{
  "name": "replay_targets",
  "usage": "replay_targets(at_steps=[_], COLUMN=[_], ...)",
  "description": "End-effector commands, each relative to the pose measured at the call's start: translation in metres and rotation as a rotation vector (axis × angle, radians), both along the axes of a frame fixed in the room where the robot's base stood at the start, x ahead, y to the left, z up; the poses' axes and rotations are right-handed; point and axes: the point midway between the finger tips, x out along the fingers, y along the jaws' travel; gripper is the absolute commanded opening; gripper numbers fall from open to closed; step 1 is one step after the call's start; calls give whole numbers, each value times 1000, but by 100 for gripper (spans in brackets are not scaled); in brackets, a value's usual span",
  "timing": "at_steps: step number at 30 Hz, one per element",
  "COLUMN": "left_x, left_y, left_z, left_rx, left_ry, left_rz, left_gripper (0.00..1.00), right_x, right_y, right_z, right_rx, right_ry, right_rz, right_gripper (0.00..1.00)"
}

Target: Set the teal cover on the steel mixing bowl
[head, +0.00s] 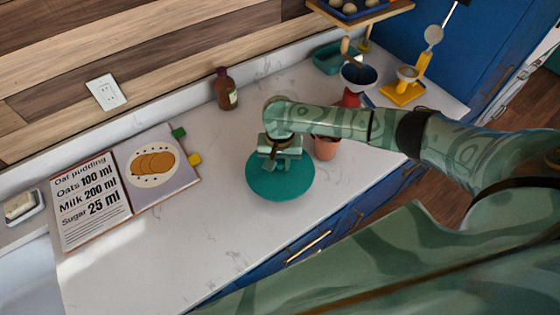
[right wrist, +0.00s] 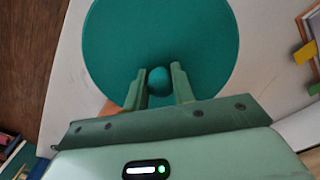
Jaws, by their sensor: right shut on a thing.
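The teal cover (head: 285,188) is a round disc over the pale counter in the middle of the head view. My right gripper (head: 271,162) is above it. In the right wrist view the cover (right wrist: 160,35) fills the top middle, and its round knob (right wrist: 158,78) sits between the two fingers of my right gripper (right wrist: 160,72), which is shut on it. I see no steel mixing bowl in either view; whatever is directly under the cover is hidden. I cannot tell the cover's height over the counter. My left gripper is not in view.
A terracotta pot (head: 325,148) stands close right of the cover, partly behind my arm. A brown bottle (head: 226,90) stands near the wall. An open recipe book (head: 152,165) lies left. A dark blue bowl (head: 358,76) and yellow stand (head: 402,92) are back right. Counter left of the cover is clear.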

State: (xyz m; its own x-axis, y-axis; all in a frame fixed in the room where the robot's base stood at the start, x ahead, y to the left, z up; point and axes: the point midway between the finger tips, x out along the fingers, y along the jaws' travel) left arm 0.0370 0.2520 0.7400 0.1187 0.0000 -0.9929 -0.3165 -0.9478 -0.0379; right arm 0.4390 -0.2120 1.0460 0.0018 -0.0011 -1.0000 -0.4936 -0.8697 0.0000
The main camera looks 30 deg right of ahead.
Motion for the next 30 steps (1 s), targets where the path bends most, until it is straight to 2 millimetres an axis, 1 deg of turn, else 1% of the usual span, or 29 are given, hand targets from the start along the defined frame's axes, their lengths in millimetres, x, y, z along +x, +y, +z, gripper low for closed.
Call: replay_targets(at_steps=[26, 27, 29, 30], left_x=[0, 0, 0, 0], left_y=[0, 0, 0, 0], left_z=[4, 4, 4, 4], left_rx=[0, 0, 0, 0], left_ry=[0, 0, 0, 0], left_rz=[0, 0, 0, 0], left_gripper=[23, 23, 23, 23], right_x=[-2, -3, -2, -2], right_y=[0, 0, 0, 0], right_z=[-3, -3, -3, -3], right_rx=[-2, -1, -2, -1], right_ry=[5, 6, 5, 5], right_rz=[1, 1, 1, 1], right_gripper=[1, 31, 47, 50])
